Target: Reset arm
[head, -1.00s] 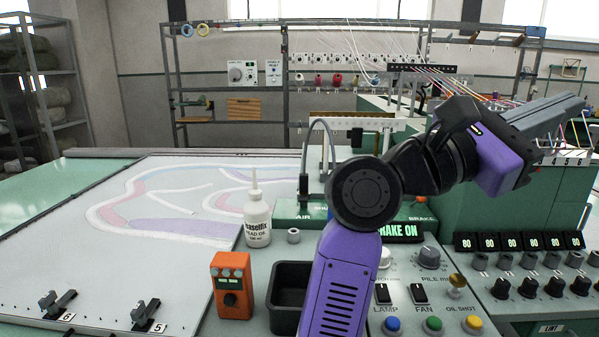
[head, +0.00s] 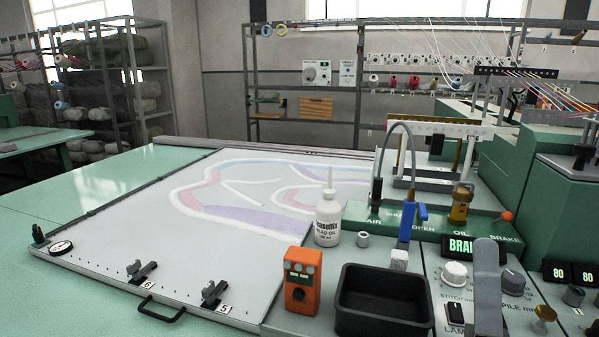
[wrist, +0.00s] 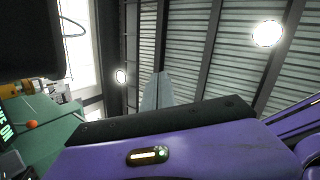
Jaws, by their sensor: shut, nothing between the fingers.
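My gripper (head: 487,252) shows in the head view only as grey fingers standing upright in front of the control panel at the lower right. In the wrist view my gripper (wrist: 160,82) points up toward the ceiling, its grey fingers together and empty. The rest of my arm is below the head view's edge.
A black open tray (head: 384,328), an orange box (head: 302,282) and a white oil bottle (head: 328,220) stand left of the fingers. Behind are the green valve block (head: 375,221) and an upright blue lever (head: 406,225). The large frame table (head: 110,240) spreads left, mostly clear.

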